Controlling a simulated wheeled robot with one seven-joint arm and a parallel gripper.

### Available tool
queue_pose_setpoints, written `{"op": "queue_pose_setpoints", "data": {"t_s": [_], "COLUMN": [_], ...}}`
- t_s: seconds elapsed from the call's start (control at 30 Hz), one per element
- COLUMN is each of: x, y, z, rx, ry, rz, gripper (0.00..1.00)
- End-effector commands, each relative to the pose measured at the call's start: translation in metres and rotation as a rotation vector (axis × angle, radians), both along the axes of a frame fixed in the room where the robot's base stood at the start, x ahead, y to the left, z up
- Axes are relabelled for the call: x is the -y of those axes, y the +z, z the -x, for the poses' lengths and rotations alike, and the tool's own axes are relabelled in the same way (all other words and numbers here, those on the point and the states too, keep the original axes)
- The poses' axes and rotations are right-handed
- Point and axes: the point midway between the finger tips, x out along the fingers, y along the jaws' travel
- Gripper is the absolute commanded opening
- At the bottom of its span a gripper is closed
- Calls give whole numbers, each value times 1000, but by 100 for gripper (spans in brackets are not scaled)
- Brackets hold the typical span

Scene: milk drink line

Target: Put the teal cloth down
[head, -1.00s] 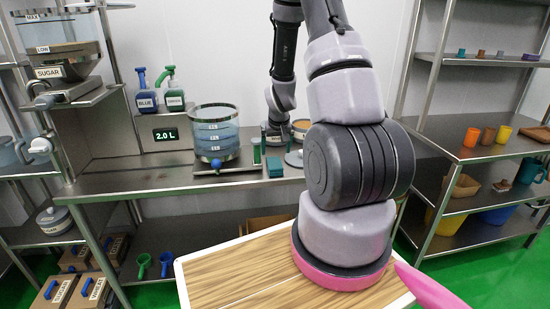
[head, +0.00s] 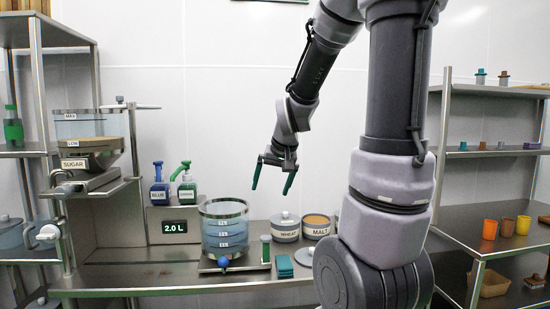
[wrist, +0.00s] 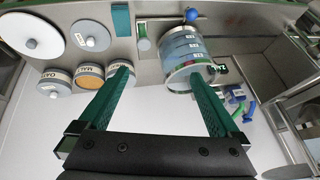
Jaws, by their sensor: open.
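The teal cloth (head: 285,266) lies on the steel counter (head: 180,282), near its front edge, just right of the large clear vessel. It looks like a small flat folded piece. It also shows in the wrist view as a teal strip (wrist: 121,20) at the top. My gripper (head: 272,178) is open and empty, in the air well above the cloth and apart from it. In the wrist view my gripper (wrist: 158,75) shows its two green fingers spread with nothing between them.
The clear vessel (head: 224,236) with blue levels stands left of the cloth. Lidded jars, WHEAT (head: 286,228) and MALT (head: 317,228), stand behind it. Blue and green pump bottles (head: 160,190) are at the left. A shelf rack (head: 490,200) with cups stands at the right.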

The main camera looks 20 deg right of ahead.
Motion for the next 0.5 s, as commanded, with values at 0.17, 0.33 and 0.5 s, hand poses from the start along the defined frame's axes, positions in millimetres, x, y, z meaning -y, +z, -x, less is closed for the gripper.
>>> {"op": "queue_pose_setpoints", "data": {"t_s": [0.17,0.33,0.5], "x": [-29,-47,-55], "y": [63,95,107], "z": [61,116,149], "rx": [56,83,94], "ry": [11,16,17], "rz": [-57,-102,-128], "gripper": [99,99,99]}}
